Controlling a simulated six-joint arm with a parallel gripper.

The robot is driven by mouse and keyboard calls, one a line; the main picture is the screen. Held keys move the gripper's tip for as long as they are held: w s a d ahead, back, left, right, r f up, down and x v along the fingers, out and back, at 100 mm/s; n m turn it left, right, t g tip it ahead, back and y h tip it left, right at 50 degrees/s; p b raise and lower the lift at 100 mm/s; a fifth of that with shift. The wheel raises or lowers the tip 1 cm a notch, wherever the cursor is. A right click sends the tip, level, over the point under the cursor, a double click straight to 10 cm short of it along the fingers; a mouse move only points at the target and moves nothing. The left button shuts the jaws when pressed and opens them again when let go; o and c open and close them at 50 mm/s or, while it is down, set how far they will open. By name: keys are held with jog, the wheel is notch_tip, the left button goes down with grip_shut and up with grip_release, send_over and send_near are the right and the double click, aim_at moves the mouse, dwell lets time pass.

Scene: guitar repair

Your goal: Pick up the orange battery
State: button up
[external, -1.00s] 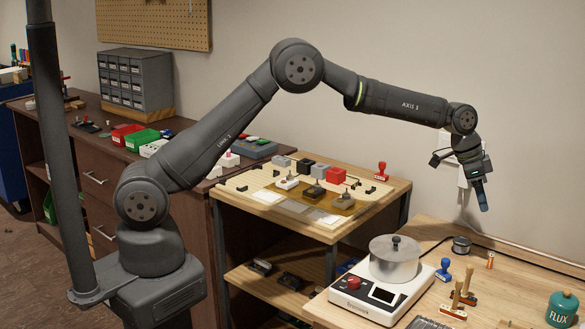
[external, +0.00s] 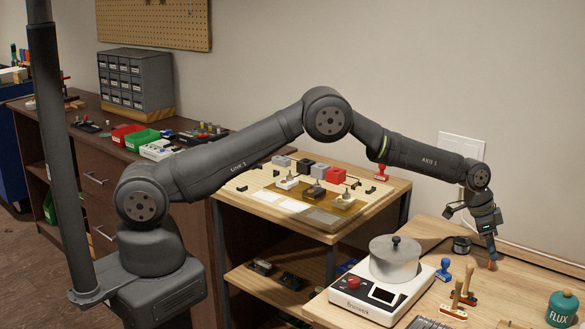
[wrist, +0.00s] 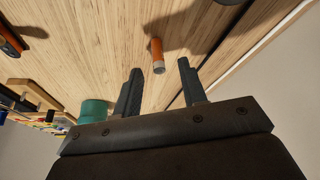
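The orange battery (wrist: 156,52) stands on the wooden bench in the wrist view, with a grey end facing the camera. It lies ahead of the gap between my fingertips. My gripper (wrist: 157,66) is open, with one finger on each side of that gap and nothing held. In the external view my gripper (external: 491,255) points down close to the battery (external: 492,265), which is mostly hidden behind the fingers. Whether the fingers touch it cannot be told.
A dark round spool (external: 461,245) and a blue stamp (external: 443,270) are to the left. Wooden-handled tools (external: 462,290) stand in front. A hot plate with a metal pot (external: 394,262) is further left, and a green flux jar (external: 562,309) is at the right.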

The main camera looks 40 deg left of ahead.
jog(key=shift+x, duration=1.1)
grip_shut()
jog(key=shift+r, duration=0.1)
